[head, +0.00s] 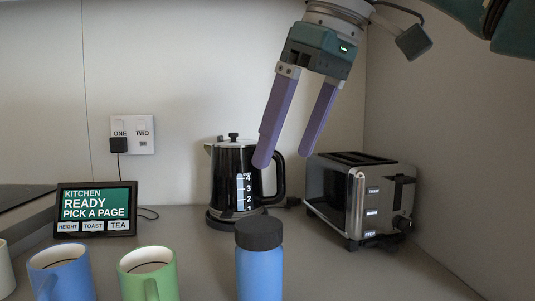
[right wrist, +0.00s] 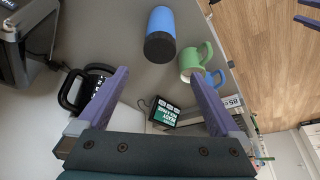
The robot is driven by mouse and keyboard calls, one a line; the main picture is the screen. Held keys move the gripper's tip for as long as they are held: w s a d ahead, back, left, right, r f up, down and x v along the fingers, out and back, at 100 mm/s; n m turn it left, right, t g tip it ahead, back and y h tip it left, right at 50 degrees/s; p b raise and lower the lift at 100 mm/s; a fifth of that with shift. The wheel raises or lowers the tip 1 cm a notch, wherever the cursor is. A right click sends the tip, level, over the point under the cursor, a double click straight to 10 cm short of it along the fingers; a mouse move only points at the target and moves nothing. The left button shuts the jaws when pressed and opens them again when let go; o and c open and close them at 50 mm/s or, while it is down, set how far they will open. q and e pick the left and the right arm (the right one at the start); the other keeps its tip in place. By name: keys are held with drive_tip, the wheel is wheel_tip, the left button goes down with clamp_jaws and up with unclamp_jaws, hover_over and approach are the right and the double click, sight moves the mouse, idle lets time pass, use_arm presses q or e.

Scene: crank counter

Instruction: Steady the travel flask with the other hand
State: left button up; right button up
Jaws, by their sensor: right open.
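The travel flask (head: 259,268) is blue with a dark cap and stands upright at the front middle of the counter in the head view. Its lower end is cut off by the frame's bottom edge. It also shows at the top middle of the right wrist view (right wrist: 160,30). My right gripper (head: 283,160) is open and empty, with its two purple fingers pointing down in front of the kettle, above and behind the flask. The fingers also show in the right wrist view (right wrist: 163,82), apart from the flask. My left gripper does not show in the head view.
A black kettle (head: 225,180) stands behind the flask, and a toaster (head: 345,205) is at the right wall. A blue mug (head: 62,275) and a green mug (head: 150,280) stand left of the flask. A small screen (head: 96,210) is at the back left.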

drive_tip(key=x, duration=1.1)
drive_tip(key=shift+w+a+f, duration=0.15)
drive_tip(key=shift+f, duration=0.2)
drive_tip(key=c, duration=1.1)
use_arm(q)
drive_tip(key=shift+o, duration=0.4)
use_arm(e)
drive_tip(key=shift+c, duration=0.3)
use_arm(q)
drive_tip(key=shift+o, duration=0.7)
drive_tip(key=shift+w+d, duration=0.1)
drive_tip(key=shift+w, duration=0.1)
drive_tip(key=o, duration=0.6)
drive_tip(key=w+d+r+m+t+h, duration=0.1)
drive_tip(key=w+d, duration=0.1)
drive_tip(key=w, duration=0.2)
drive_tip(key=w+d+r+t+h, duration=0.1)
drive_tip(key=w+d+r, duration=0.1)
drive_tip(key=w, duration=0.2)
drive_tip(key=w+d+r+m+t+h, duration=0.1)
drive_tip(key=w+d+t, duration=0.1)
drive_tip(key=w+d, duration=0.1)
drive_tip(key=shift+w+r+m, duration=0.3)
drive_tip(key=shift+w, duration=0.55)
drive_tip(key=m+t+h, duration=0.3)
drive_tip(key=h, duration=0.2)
approach(248, 253)
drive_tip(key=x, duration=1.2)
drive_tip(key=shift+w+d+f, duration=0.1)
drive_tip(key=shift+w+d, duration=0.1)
